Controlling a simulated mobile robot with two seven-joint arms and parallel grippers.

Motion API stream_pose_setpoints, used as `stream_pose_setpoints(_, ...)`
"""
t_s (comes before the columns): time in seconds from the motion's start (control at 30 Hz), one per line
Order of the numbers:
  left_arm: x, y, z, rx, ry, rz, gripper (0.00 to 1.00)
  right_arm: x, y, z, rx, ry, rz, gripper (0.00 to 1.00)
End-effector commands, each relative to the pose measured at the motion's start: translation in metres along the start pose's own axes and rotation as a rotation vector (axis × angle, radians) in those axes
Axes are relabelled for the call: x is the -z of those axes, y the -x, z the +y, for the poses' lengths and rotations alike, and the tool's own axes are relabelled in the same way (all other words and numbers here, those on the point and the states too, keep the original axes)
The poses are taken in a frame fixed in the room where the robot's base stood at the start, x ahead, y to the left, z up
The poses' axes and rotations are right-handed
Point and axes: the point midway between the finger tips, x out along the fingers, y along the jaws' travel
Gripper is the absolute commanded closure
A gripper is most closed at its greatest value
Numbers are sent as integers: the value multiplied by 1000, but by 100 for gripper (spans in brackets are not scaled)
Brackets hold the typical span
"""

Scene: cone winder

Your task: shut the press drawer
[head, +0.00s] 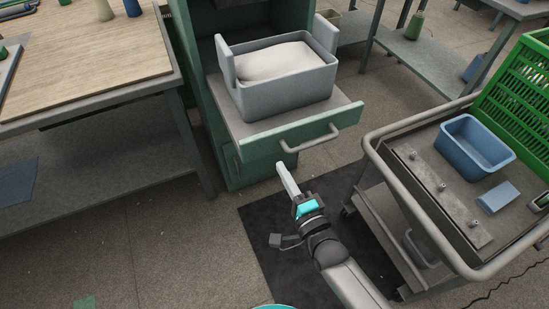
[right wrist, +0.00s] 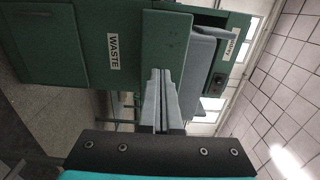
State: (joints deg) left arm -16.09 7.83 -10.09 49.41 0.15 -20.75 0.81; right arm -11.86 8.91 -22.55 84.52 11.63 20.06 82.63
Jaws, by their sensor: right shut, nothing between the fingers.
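The press drawer (head: 265,143) is pulled out of the green press cabinet (head: 240,172) in the head view. Its green front carries a grey bar handle (head: 312,140). A grey bin (head: 285,95) with white contents stands on the drawer. My right gripper (head: 282,166) is shut and empty, its fingertips close to the drawer front, just below the handle's left end. In the right wrist view the closed fingers (right wrist: 160,75) point at the green drawer front (right wrist: 165,38). I cannot tell whether they touch it. My left gripper is not in view.
A cart (head: 370,150) with a blue bin (head: 475,146) and a green crate (head: 515,80) stands close on the right. A wood-topped table (head: 90,60) stands on the left. A dark mat (head: 270,235) lies on the floor below my right arm.

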Motion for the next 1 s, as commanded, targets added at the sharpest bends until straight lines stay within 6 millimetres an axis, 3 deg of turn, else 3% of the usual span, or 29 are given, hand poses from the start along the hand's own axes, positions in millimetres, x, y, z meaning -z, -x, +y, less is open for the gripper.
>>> stream_pose_setpoints(0.1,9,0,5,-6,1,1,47,0,-19,1,2,0,1,100)
stream_pose_setpoints(0.4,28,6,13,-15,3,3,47,0,-47,1,-1,1,1,100)
stream_pose_setpoints(1.0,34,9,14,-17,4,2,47,0,-54,0,-1,1,0,100)
